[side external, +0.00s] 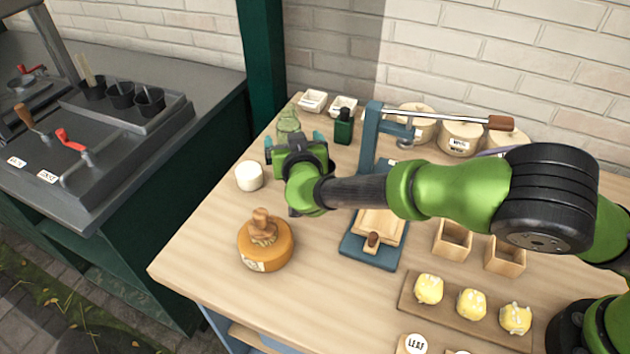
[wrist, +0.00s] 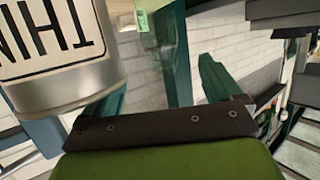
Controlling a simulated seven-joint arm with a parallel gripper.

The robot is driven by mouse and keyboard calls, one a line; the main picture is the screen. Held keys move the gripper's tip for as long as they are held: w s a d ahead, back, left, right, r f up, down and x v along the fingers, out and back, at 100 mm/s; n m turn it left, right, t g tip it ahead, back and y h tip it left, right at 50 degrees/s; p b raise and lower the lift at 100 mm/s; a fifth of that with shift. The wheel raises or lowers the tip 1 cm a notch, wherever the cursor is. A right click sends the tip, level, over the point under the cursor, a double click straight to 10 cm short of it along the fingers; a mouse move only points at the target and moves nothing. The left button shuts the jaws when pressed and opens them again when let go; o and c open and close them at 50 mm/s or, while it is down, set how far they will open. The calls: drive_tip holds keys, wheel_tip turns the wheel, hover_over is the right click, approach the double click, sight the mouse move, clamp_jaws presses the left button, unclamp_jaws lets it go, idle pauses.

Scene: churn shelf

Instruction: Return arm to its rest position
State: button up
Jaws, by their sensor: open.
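My green arm reaches in from the right over the wooden table (side external: 205,255). My gripper (side external: 293,142) is above the table's back left part, its teal fingers apart and pointing toward the brick wall. Nothing shows between the fingers in the wrist view (wrist: 160,88). A clear greenish glass jar (side external: 287,120) stands just beyond the gripper, and a dark green bottle (side external: 343,127) stands to its right. A white cylinder (side external: 249,177) is to its left. In the wrist view, a pale can with an upside-down label (wrist: 55,50) fills the upper left, close to one finger.
A blue press (side external: 370,140) with a long lever stands under and behind my arm. A round orange-brown mould (side external: 265,245) sits in front of the gripper. A board (side external: 465,318) with yellow pieces, wooden boxes (side external: 452,240) and lidded crocks (side external: 461,137) occupy the right side.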

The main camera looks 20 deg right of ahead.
drive_tip(key=s+d+r+m+g+y, duration=0.1)
drive_tip(key=s+d+r+m+g, duration=0.1)
drive_tip(key=d+r+g, duration=0.3)
drive_tip(key=s+d+r+m, duration=0.2)
drive_tip(key=s+d+r, duration=0.1)
drive_tip(key=r, duration=0.4)
drive_tip(key=s+d+r+g, duration=0.2)
drive_tip(key=s+d+r, duration=0.15)
drive_tip(key=d, duration=0.55)
drive_tip(key=s+d+y, duration=0.1)
drive_tip(key=s+d, duration=0.3)
drive_tip(key=s, duration=0.3)
drive_tip(key=s+d+n+y, duration=0.1)
drive_tip(key=s+d, duration=0.2)
drive_tip(key=s, duration=0.5)
drive_tip(key=s+d+n+y, duration=0.1)
drive_tip(key=s+d, duration=0.3)
drive_tip(key=s, duration=0.4)
drive_tip(key=shift+d+y, duration=0.3)
drive_tip(key=shift+y, duration=0.1)
